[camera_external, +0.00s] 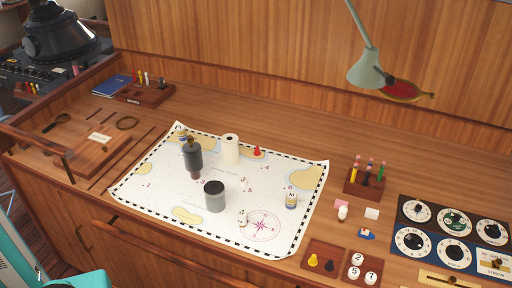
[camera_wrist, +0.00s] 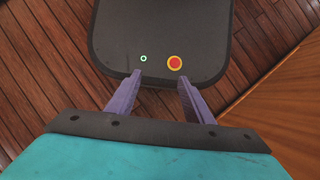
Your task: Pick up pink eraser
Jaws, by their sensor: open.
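A small pink block (camera_external: 341,204), which looks like the pink eraser, lies on the wooden desk right of the chart in the external view. A small white piece (camera_external: 343,213) stands close in front of it, and a white block (camera_external: 372,213) lies to its right. My gripper (camera_wrist: 160,80) shows in the wrist view with its two purple fingers apart and nothing between them. It points down over a dark grey panel with a red and yellow button, away from the desk top. The eraser is not in the wrist view.
A pen rack (camera_external: 364,180) stands just behind the eraser. A blue item (camera_external: 366,234) and trays with game pieces (camera_external: 324,257) lie in front. A dial panel (camera_external: 455,236) is to the right. A green lamp (camera_external: 371,70) hangs above. The chart (camera_external: 280,238) carries bottles and a grey cup (camera_external: 214,196).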

